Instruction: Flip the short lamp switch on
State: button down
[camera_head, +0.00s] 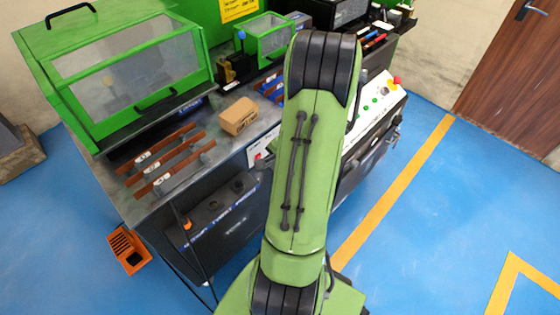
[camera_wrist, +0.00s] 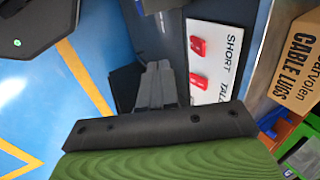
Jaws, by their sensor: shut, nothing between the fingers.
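In the wrist view a white panel (camera_wrist: 222,50) carries the printed words SHORT and TALL and two red switches. The short lamp switch (camera_wrist: 197,47) is the upper one in the picture, beside SHORT. The tall lamp switch (camera_wrist: 198,80) is below it, beside TALL. I cannot tell which way either rocker is set. My gripper (camera_wrist: 156,72) is shut and empty, to the left of the switches in the picture, with a tip close to the tall switch's side; contact cannot be told. In the head view my arm hides the gripper; part of the white panel (camera_head: 262,148) shows on the bench front.
A cable lugs box (camera_head: 238,116) stands on the bench near the panel. Copper bars (camera_head: 160,160) lie on the bench to its left. A green guarded machine (camera_head: 130,65) stands behind. A control panel with buttons (camera_head: 378,101) is right of my arm. Blue floor at right is free.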

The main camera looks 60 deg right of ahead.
aim_at(259, 158)
jog(key=w, duration=0.1)
jog(key=w+f, duration=0.1)
jog(key=w, duration=0.1)
jog(key=w+d+b, duration=0.1)
jog(key=w, duration=0.1)
jog(key=shift+f, duration=0.2)
jog(key=w+r+g+p, duration=0.1)
jog(key=p, duration=0.3)
jog(key=shift+w+d+r+g, duration=0.1)
jog(key=shift+w+d+g, duration=0.05)
jog(key=shift+g, duration=0.15)
jog(key=shift+f, duration=0.25)
jog(key=shift+r, duration=0.1)
